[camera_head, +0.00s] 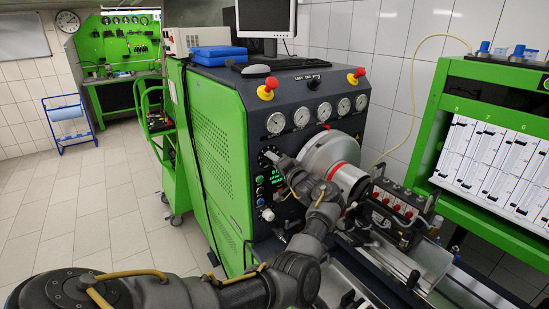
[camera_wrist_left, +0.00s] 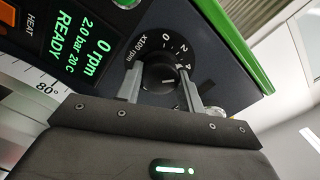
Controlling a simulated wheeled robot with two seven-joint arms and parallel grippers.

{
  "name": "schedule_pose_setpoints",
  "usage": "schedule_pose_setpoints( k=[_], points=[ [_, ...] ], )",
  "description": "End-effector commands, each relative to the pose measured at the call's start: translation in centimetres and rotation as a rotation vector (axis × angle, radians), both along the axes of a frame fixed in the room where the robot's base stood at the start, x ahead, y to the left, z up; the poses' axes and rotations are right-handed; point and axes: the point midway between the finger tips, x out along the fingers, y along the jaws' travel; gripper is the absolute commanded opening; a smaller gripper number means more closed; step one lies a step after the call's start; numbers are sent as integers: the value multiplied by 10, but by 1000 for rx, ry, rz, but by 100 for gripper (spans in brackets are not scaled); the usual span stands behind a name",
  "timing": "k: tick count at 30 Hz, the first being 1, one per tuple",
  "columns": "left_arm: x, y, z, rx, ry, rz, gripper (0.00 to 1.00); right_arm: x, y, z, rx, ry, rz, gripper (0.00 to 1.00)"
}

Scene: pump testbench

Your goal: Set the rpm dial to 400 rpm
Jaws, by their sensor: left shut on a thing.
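The rpm dial (camera_wrist_left: 160,72) is a black knob in a round scale plate marked x100 rpm, with 0, 2 and 4 readable in the left wrist view. In the head view the dial (camera_head: 265,156) is on the dark front panel of the green testbench. My left gripper (camera_wrist_left: 161,80) has one finger on each side of the knob and is shut on it. It also shows in the head view (camera_head: 274,159), up against the panel. I cannot tell where the knob's pointer stands. The display (camera_wrist_left: 70,42) reads 0 rpm, 2.0 bar, 20 °C and READY. My right gripper is not in view.
A large silver disc (camera_head: 325,150) with a red ring stands just right of my left gripper. Small knobs and lights (camera_head: 260,192) sit below the dial.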

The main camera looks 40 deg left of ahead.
Motion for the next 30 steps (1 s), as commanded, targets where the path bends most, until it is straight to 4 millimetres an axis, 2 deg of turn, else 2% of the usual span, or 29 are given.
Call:
schedule_pose_setpoints(
  k=[10,26,27,30],
  points=[
    [0,0,0,36,117,-1,15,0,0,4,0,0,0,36],
    [0,0,0,41,133,-1,15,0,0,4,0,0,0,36],
    [0,0,0,41,133,-1,43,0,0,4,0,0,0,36],
    [0,0,0,41,133,-1,56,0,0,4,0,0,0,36]
  ],
)
